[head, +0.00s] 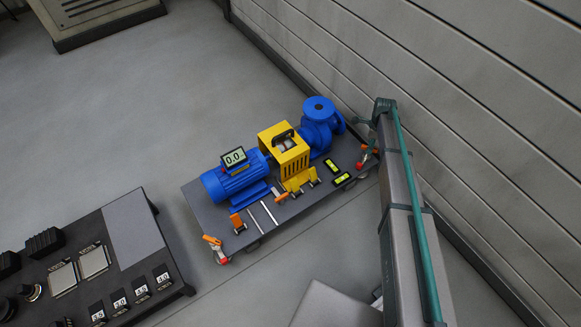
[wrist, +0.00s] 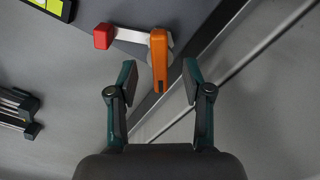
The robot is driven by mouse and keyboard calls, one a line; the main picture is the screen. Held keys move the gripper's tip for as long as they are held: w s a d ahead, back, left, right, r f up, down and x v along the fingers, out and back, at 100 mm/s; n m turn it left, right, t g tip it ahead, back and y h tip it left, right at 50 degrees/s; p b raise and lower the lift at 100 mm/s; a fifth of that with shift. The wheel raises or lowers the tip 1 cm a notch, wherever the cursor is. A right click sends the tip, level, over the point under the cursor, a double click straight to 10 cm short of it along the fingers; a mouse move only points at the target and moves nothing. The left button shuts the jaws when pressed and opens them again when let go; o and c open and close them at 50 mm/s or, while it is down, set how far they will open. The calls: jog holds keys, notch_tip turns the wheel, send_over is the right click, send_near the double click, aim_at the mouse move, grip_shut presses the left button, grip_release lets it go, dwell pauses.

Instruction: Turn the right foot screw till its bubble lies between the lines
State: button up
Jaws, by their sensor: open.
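The right foot screw shows in the head view with its red and orange handle (head: 366,155) at the skid's right end, beside my arm. In the wrist view its orange grip (wrist: 159,62) and red block (wrist: 102,37) sit on a pale crossbar. My gripper (wrist: 159,72) is open, with one finger each side of the orange grip and a gap on both sides. I cannot tell whether the fingers are at the grip's height. Two yellow-green levels (head: 332,167) (head: 343,179) lie nearby; their bubbles are too small to read. Part of one level (wrist: 52,8) shows at the wrist view's upper left.
The skid (head: 205,215) carries a blue motor (head: 225,185), a yellow guard (head: 291,153) and a blue pump (head: 320,128). The left foot screw (head: 216,248) is at its near left corner. A grey wall (head: 480,90) runs close behind. A dark bench (head: 140,240) stands at left.

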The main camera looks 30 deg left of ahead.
jog(key=shift+r+p, duration=1.7)
jog(key=shift+r, duration=1.25)
